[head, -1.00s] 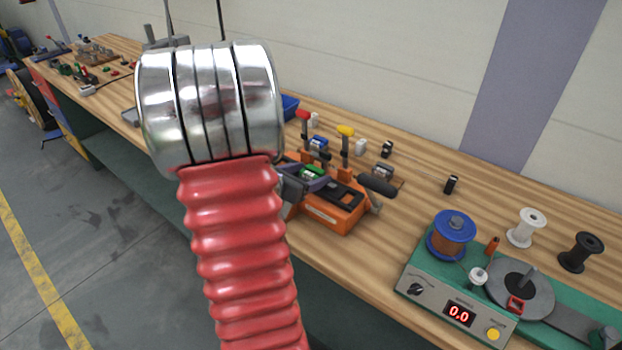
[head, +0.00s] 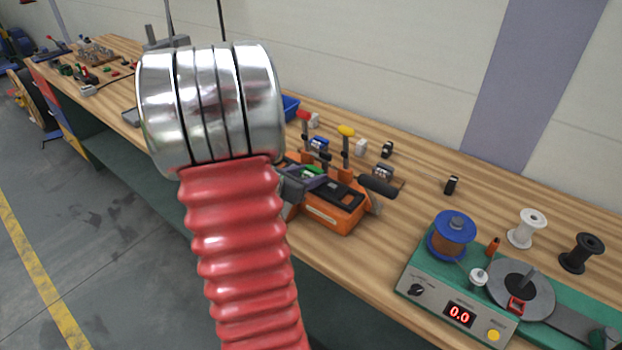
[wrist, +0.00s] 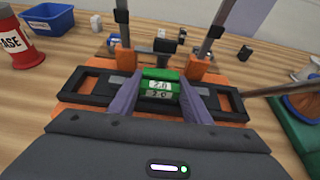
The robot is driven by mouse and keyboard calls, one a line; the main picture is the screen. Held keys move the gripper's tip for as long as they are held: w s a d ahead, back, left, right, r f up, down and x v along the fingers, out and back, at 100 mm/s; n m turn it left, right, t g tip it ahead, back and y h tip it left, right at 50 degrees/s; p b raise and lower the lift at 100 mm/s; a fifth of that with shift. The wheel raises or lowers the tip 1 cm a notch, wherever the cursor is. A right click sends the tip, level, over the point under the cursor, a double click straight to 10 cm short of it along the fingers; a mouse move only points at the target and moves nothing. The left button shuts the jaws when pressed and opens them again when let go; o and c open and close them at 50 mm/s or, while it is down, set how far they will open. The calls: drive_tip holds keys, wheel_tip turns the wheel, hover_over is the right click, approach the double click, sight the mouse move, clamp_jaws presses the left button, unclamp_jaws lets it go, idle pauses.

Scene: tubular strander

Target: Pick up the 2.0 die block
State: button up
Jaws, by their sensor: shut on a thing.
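The green 2.0 die block (wrist: 160,92) is between the two fingers of my gripper (wrist: 160,98) in the wrist view, with "2.0" on its white label. The fingers press on its left and right sides. In the head view the green block (head: 308,172) shows small at my gripper (head: 305,180), above the orange machine (head: 328,214). The dark slotted plate of the orange machine lies around and beneath the block in the wrist view (wrist: 95,84). I cannot tell whether the block still touches the machine.
Two levers, red-topped (head: 303,115) and yellow-topped (head: 346,131), stand behind the block. A black handle (head: 377,186) juts out at right. Small blocks, including a blue one (head: 319,145), sit behind. A green winder (head: 465,275) stands to the right. A red grease can (wrist: 20,45) is at left.

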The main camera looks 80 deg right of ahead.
sight(309, 173)
drive_tip(key=shift+r, duration=0.15)
drive_tip(key=shift+r, duration=4.95)
drive_tip(key=shift+w, duration=0.1)
